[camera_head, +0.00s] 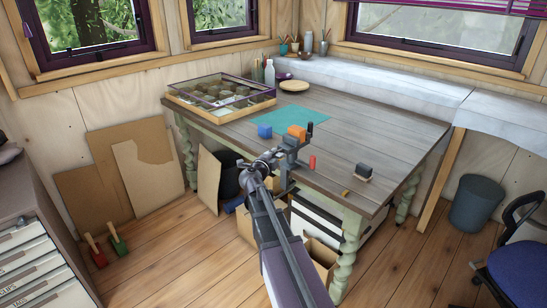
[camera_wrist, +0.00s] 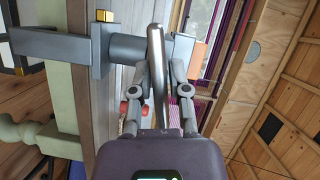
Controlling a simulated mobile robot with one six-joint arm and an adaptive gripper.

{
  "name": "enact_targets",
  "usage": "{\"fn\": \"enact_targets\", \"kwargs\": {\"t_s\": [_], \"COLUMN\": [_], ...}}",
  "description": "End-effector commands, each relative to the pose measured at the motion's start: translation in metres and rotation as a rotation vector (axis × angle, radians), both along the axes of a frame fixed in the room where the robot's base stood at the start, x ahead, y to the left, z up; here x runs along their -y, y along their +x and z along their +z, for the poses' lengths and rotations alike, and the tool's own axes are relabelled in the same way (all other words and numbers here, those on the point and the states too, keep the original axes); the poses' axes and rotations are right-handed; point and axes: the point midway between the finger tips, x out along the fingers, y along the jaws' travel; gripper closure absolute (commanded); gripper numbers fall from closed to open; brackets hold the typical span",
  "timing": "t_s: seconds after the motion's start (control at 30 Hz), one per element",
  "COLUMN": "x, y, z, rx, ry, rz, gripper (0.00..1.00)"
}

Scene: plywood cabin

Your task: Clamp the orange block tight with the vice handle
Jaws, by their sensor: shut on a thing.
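The orange block (camera_head: 297,131) sits at the top of the grey vice (camera_head: 289,147) on the table's front edge. In the wrist view a strip of the orange block (camera_wrist: 198,56) shows beside the vice's grey metal (camera_wrist: 101,50). I cannot tell whether both jaws touch it. The vice handle (camera_wrist: 156,62) is a silver bar running up between my fingers. My gripper (camera_wrist: 161,78) is shut on this bar, in front of the vice. In the head view my gripper (camera_head: 271,158) hides the handle and part of the vice.
The table (camera_head: 370,130) holds a blue block (camera_head: 264,131), a teal mat (camera_head: 300,117), a red cylinder (camera_head: 312,162), a dark block (camera_head: 363,171) and a divided glass-topped case (camera_head: 181,97). The table's right side is mostly clear. Boxes and boards stand below and beside it.

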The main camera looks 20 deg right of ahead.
Motion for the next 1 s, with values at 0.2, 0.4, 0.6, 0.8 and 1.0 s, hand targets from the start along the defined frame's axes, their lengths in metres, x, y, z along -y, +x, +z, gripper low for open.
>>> {"fn": "enact_targets", "kwargs": {"t_s": [0.2,0.4,0.6,0.8,1.0], "x": [0.001,0.0011,0.0006,0.0004,0.0002], "y": [-0.0018,-0.0017,-0.001,-0.0005,-0.0002], "z": [-0.0004,-0.0004,-0.0002,0.0,0.0005], "rx": [0.003,0.002,0.002,0.001,-0.014], "ry": [0.003,0.002,0.001,0.0,-0.005], "rz": [-0.004,-0.004,-0.002,-0.001,-0.001], "gripper": [1.0,0.6,0.49,0.49,0.49]}}
